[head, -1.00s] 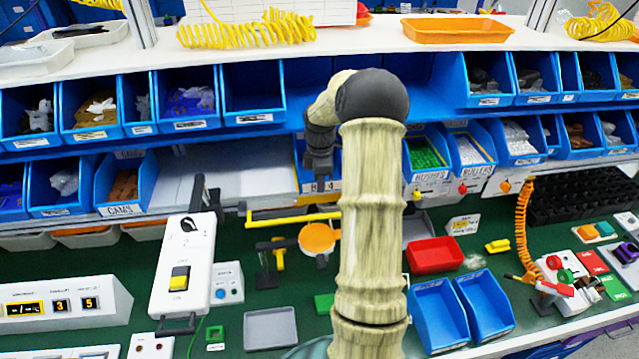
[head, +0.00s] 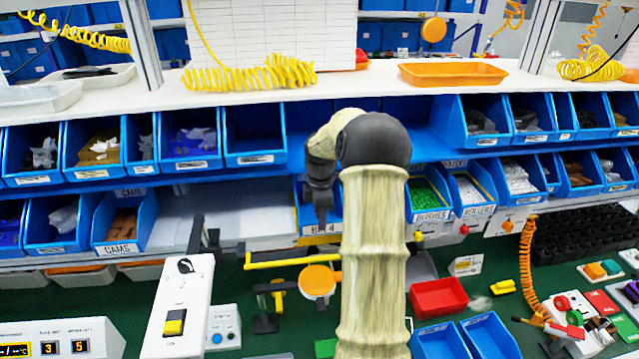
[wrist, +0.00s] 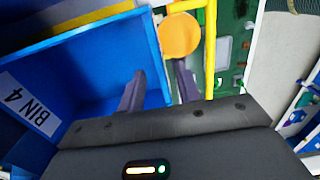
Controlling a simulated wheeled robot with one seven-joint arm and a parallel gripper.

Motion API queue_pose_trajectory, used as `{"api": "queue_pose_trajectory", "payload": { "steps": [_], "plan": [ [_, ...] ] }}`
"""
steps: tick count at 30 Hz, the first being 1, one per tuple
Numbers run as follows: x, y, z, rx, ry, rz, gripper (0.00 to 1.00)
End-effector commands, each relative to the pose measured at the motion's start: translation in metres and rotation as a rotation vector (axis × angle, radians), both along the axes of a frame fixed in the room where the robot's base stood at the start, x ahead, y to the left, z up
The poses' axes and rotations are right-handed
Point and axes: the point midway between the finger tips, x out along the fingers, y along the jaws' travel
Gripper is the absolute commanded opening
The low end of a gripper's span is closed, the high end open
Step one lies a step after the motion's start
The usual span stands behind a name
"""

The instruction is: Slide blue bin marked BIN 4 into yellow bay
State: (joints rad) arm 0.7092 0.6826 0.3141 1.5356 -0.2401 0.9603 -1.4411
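The blue bin marked BIN 4 (head: 312,230) sits in the lower shelf row in the head view, partly hidden behind my arm. In the wrist view the empty bin (wrist: 75,85) fills the left side, with its white label at the far left. My gripper (wrist: 160,75) is open, one finger inside the bin and the other outside, with the bin's side wall between them. Its dark end also shows over the bin in the head view (head: 320,205). A yellow strip (wrist: 75,32) runs along the bin's far edge in the wrist view. I cannot tell whether it belongs to the yellow bay.
Bare pale shelf (head: 200,215) lies left of the bin, up to the CAMS bin (head: 122,225). A green-filled bin (head: 428,198) stands to its right. A yellow bar (head: 290,259) and an orange disc (head: 318,281) stand in front, below.

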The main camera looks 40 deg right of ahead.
Motion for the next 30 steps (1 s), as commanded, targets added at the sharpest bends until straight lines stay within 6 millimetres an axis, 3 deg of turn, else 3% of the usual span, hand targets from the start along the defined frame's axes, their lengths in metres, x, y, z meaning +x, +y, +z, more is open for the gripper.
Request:
{"api": "queue_pose_trajectory", "payload": {
  "steps": [18, 24, 30],
  "plan": [
    [0.002, -0.001, 0.122, -0.002, -0.004, -0.001, 0.34],
    [0.002, 0.001, 0.143, -0.001, -0.003, 0.003, 0.34],
    [0.003, 0.003, 0.146, 0.000, 0.000, 0.005, 0.34]
  ]
}}
